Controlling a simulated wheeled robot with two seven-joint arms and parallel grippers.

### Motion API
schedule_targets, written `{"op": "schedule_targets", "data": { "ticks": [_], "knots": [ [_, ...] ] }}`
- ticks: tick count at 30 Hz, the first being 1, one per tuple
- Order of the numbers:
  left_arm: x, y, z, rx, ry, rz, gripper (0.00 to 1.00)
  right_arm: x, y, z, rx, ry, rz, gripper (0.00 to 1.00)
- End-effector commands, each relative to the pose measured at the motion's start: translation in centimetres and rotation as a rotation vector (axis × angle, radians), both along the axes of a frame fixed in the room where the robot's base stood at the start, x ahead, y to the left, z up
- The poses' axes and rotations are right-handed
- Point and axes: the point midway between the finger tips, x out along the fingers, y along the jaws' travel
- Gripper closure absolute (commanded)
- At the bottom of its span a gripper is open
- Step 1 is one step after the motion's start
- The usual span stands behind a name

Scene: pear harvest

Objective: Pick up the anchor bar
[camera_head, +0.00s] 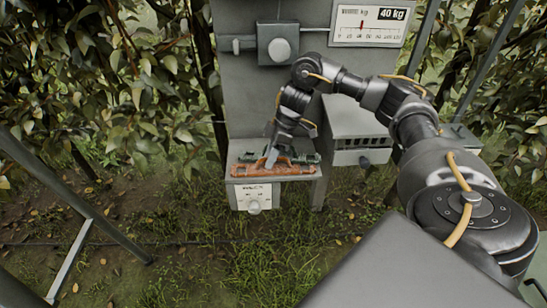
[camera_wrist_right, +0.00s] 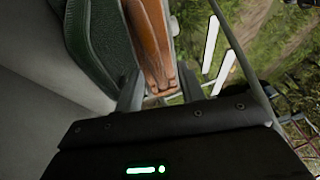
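A long orange bar (camera_head: 285,171), which looks like the anchor bar, lies across the small grey shelf on the front of the grey cabinet. A dark green piece (camera_head: 306,159) lies right behind it. My right gripper (camera_head: 271,158) points down at the orange bar's left half. In the right wrist view the orange bar (camera_wrist_right: 150,42) runs between my two fingertips (camera_wrist_right: 160,92), with the green piece (camera_wrist_right: 90,38) beside it on the left. Whether the fingers press on the bar is not clear. My left gripper is not in view.
The grey cabinet (camera_head: 236,75) stands behind the shelf, with a scale sign (camera_head: 370,24) reading 40 kg at top right. Grass lies in front.

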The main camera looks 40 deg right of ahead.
Motion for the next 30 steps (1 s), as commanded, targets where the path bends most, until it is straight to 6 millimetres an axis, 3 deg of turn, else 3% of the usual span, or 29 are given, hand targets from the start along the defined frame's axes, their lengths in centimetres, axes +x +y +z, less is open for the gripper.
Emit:
{"op": "schedule_targets", "data": {
  "ticks": [6,15,30],
  "knots": [
    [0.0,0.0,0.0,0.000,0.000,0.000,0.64,0.0,0.0,0.0,-0.001,-0.001,0.000,0.61],
    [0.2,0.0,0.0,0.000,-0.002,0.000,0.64,0.0,0.0,0.0,-0.001,-0.001,0.000,1.00],
    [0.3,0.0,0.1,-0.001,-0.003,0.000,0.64,0.1,0.0,1.0,0.000,-0.004,-0.001,1.00]
  ]
}}
